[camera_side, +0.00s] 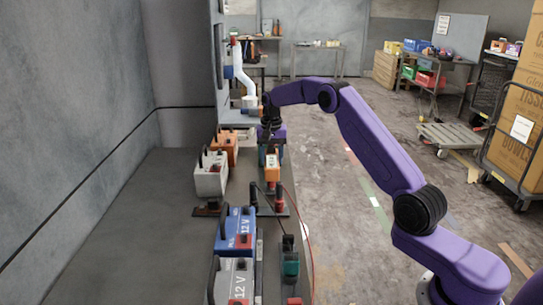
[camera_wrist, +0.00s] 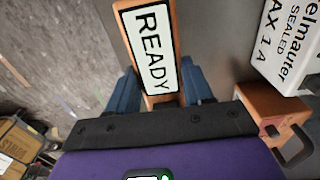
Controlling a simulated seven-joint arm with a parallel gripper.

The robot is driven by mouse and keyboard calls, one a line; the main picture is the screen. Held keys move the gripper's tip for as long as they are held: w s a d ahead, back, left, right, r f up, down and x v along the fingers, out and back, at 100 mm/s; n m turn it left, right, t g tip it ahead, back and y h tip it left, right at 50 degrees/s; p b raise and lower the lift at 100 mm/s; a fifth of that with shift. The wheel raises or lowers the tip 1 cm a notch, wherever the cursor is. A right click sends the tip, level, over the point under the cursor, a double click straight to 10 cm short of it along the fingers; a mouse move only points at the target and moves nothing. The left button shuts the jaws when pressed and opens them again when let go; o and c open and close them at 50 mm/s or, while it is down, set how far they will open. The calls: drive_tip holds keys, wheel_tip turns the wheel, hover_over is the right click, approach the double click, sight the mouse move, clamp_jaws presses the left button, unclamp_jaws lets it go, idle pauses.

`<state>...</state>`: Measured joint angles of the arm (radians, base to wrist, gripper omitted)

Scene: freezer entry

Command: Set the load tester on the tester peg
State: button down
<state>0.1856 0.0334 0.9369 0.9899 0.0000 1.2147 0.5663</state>
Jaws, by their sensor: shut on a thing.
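The load tester (camera_side: 272,166) appears to be the orange body with a white face; in the wrist view its face (camera_wrist: 151,47) reads READY. My gripper (camera_side: 271,153) is shut on it, with a blue finger on each side in the wrist view (camera_wrist: 160,90). It is upright in the side view, above the bench's right part. Dark posts with red parts (camera_side: 280,197) stand just below it; I cannot tell whether it touches them. I cannot make out for sure which part is the tester peg.
Blue (camera_side: 235,232) and grey (camera_side: 232,280) 12 V batteries stand in front. A teal device (camera_side: 290,263) with black and red leads is near the right edge. White (camera_side: 210,178) and orange (camera_side: 226,147) boxes stand left. The bench's left side (camera_side: 130,240) is clear.

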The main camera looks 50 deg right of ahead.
sight(271, 158)
drive_tip(key=shift+f, duration=0.75)
drive_tip(key=shift+c, duration=1.9)
unclamp_jaws()
wheel_tip(271, 158, up, 12)
